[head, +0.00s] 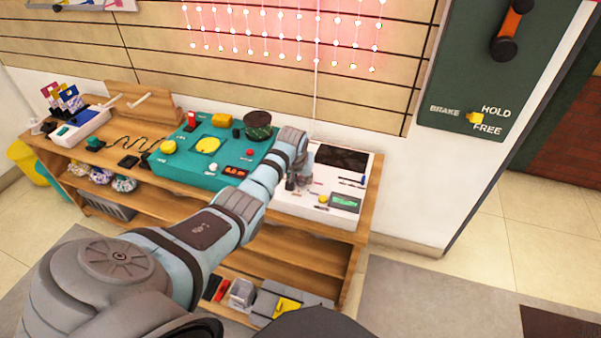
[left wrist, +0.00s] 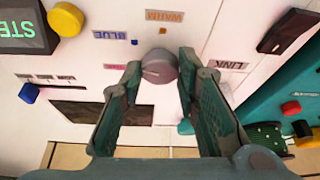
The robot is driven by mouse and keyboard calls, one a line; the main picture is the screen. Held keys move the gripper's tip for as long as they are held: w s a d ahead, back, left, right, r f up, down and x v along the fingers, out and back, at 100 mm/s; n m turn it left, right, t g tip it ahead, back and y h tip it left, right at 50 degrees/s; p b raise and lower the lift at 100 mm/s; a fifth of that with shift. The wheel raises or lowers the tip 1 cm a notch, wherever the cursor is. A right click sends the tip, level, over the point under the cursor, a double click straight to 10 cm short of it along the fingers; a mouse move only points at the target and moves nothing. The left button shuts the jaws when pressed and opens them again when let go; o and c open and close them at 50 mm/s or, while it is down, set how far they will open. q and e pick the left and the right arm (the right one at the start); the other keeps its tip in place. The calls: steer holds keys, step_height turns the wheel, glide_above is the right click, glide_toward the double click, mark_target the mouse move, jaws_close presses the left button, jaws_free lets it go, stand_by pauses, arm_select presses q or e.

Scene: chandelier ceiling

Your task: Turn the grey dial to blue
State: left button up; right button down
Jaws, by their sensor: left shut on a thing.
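The grey dial (left wrist: 160,67) is on a white panel (left wrist: 215,20) in the left wrist view. The labels WARM (left wrist: 164,16), BLUE (left wrist: 116,35) and LINK (left wrist: 231,64) stand around it, with a small pink label to its left. A faint light mark shows on the dial, but I cannot tell which label it points to. My left gripper (left wrist: 157,72) is shut on the dial, one finger on each side. In the head view my left gripper (head: 297,183) is at the white panel (head: 280,202), and the dial is hidden. My right gripper is not in view.
The white panel also carries a yellow knob (head: 323,199), a green display (head: 344,201) and a dark screen (head: 341,157). A teal console (head: 186,170) with knobs stands beside it on the wooden shelf (head: 362,208). A green wall board (head: 458,85) hangs at right.

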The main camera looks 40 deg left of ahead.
arm_select(q)
steer(key=shift+w+d+r+n+g+y+p, duration=0.15)
steer(key=shift+n+g+y+p, duration=0.2)
steer(key=shift+n, duration=1.05)
steer(key=shift+f+n+g+y, duration=0.25)
steer(key=shift+n+y, duration=0.1)
steer(key=shift+n, duration=0.55)
steer(key=shift+w+d+n+g+y+b, duration=0.15)
steer(key=shift+n+g+y+b, duration=0.2)
steer(key=shift+n+b, duration=0.85)
steer(key=shift+n+g+b, duration=0.25)
steer(key=shift+n+b, duration=0.55)
steer(key=shift+b, duration=0.15)
steer(key=shift+n+y+b, duration=0.25)
steer(key=shift+n+b, duration=0.15)
steer(key=shift+r, duration=0.1)
steer(key=o, duration=1.2)
steer(key=shift+c, duration=0.2)
